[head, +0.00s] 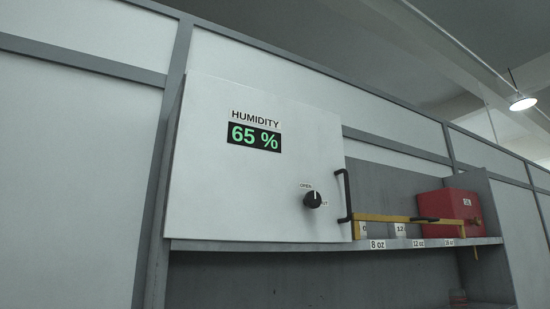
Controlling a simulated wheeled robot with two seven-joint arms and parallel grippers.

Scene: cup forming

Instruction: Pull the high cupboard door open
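The high cupboard door (235,190) is a white panel on the left part of a grey wall cupboard, seen from below. It looks shut, with its lower edge along the shelf front. A black upright bar handle (346,196) sits at its right edge. A black round knob (312,200) with small labels is on its lower right, and a humidity display reading 65 % (254,136) is near its top. What is behind the door is hidden. Neither of my grippers is in view, and nothing touches the handle.
Right of the door is an open shelf (480,241) with size labels along its edge. A yellow bar-like item (395,218) and a red box (447,211) are on it. The yellow item lies close to the handle. A lower shelf space is below.

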